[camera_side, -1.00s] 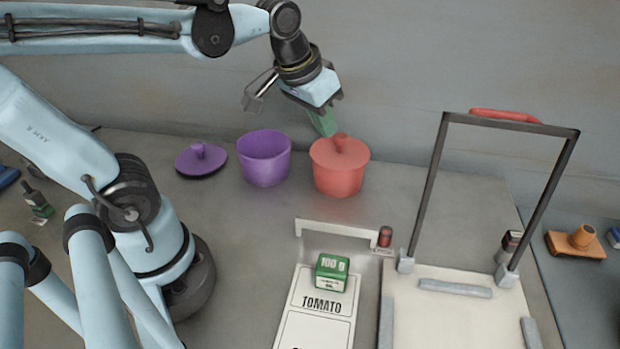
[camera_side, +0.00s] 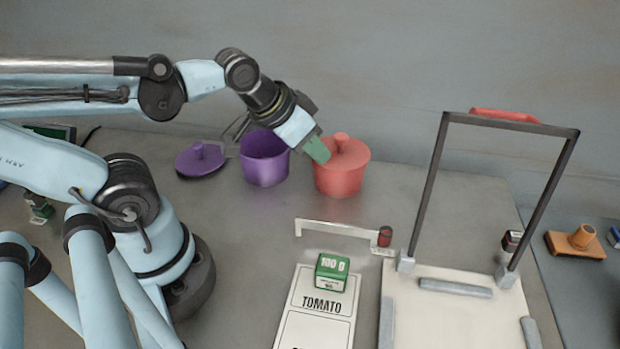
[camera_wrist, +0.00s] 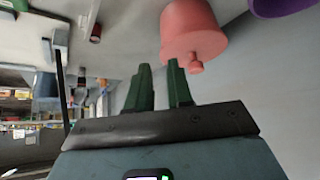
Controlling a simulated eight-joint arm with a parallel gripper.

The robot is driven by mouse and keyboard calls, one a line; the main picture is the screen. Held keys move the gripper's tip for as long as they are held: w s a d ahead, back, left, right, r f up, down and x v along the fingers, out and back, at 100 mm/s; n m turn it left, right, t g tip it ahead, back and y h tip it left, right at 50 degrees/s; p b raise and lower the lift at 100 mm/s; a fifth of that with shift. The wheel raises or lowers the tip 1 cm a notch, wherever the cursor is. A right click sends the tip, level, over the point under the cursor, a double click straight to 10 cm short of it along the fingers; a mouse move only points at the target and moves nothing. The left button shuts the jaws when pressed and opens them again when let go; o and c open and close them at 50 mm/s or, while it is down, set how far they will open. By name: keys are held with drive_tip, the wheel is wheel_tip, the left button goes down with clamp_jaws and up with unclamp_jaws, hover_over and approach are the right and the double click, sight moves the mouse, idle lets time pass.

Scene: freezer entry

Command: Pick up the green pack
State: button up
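The green pack (camera_side: 331,272), a small box marked "100 g", sits upright on the white card labelled TOMATO (camera_side: 318,312) in the side view. My gripper (camera_side: 318,150) has green fingers and is in front of the lidded red pot (camera_side: 341,172), well behind and above the pack. In the wrist view the two fingers of my gripper (camera_wrist: 161,74) stand apart with nothing between them. The red pot also shows there, just beyond the fingers (camera_wrist: 190,30). I cannot make out the pack in the wrist view.
A purple pot (camera_side: 264,160) and its lid (camera_side: 200,161) stand left of the red pot. A low metal bracket with a red knob (camera_side: 385,236) is behind the pack. A tall dark frame (camera_side: 435,190) rises from a white board to the right. Counter between pots and bracket is clear.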

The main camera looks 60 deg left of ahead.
drive_tip(key=o, duration=0.9)
drive_tip(key=m+g+h, duration=0.3)
drive_tip(key=m+g, duration=0.1)
drive_tip(key=m, duration=0.5)
approach(332, 264)
drive_tip(key=shift+x, duration=5.1)
